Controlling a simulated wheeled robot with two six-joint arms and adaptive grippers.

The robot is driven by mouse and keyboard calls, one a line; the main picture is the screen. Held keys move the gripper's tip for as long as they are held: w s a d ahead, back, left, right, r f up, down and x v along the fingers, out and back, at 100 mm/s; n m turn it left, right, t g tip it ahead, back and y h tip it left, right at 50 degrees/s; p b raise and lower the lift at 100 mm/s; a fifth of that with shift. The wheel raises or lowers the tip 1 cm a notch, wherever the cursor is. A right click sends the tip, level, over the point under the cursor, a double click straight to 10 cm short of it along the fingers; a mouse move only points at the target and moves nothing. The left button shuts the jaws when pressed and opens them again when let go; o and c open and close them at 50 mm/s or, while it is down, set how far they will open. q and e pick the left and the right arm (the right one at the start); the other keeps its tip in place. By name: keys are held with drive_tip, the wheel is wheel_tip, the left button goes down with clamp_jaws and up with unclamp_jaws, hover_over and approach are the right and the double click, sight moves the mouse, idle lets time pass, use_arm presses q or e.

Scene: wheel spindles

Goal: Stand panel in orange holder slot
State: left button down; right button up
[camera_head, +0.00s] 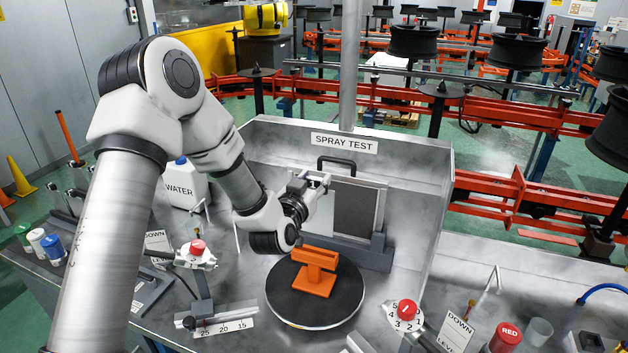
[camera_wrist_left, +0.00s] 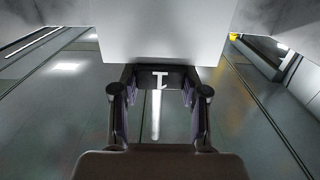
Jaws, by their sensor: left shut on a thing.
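The orange holder (camera_head: 315,270) stands on a round black turntable (camera_head: 283,301) inside the spray booth. My left gripper (camera_head: 314,182) is behind and above the holder, shut on a pale panel (camera_head: 321,216). The panel hangs upright below the fingers in the head view, behind the holder and apart from its slot. In the left wrist view the pale panel (camera_wrist_left: 160,32) fills the upper middle, beyond the fingers (camera_wrist_left: 160,92). Its far end is out of that frame. My right gripper is not in view.
A dark panel (camera_head: 357,211) stands in a grey rack (camera_head: 379,246) by the back wall labelled SPRAY TEST (camera_head: 343,143). Red-knobbed controls (camera_head: 197,246) (camera_head: 406,309) flank the turntable. A white water jug (camera_head: 184,187) is at left.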

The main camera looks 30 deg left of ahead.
use_arm(q)
drive_tip(key=f+b, duration=0.2)
drive_tip(key=f, duration=0.1)
drive_tip(key=f+b, duration=0.2)
drive_tip(key=shift+w+f, duration=0.25)
drive_tip(key=shift+s+d+r, duration=0.1)
drive_tip(key=shift+s, duration=0.1)
drive_tip(key=shift+w, duration=0.15)
drive_tip(key=shift+b, duration=0.35)
idle(0.8)
drive_tip(key=shift+f+b, duration=1.6)
drive_tip(key=shift+f, duration=0.3)
drive_tip(key=c, duration=0.5)
unclamp_jaws()
